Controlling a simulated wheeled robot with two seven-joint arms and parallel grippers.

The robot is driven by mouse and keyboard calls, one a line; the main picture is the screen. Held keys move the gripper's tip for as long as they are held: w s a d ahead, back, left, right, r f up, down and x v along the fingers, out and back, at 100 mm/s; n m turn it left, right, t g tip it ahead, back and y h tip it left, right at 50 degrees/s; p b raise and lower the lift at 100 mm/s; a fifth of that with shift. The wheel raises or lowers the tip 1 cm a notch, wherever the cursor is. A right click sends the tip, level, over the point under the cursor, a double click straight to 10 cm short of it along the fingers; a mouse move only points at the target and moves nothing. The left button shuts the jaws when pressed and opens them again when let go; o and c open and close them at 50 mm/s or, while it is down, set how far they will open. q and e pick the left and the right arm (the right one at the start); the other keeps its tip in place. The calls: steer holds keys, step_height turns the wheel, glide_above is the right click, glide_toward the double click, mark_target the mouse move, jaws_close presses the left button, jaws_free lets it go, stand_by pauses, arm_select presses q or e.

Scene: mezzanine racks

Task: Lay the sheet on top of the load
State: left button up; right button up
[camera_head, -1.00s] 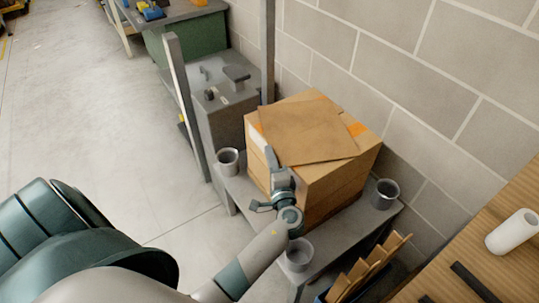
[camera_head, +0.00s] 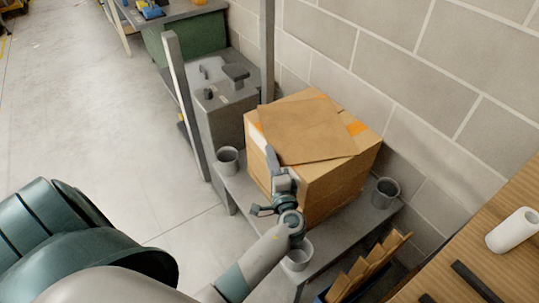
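The load is a brown cardboard box (camera_head: 333,188) with orange tape on a low grey bench. The sheet, a flat brown cardboard piece (camera_head: 303,131), lies on top of the box, turned at an angle to it. My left gripper (camera_head: 258,180) is at the near left side of the box, with one finger up by the sheet's near left edge and the other lower and to the left. The fingers are spread apart, and nothing shows between them. My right gripper is not in view.
Grey cups stand on the bench (camera_head: 318,247) at its corners: one at left (camera_head: 228,160), one at right (camera_head: 385,192), one in front (camera_head: 298,256). Upright cardboard pieces (camera_head: 366,267) stand below right. A wooden table (camera_head: 490,275) holds a white roll (camera_head: 513,231). A block wall stands behind.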

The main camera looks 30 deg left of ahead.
arm_select(q)
steer(key=b+v, duration=0.2)
steer(key=v, duration=0.8)
steer(key=shift+s, duration=0.15)
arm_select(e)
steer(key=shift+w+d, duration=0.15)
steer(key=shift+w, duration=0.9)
arm_select(q)
steer(key=shift+d, duration=0.1)
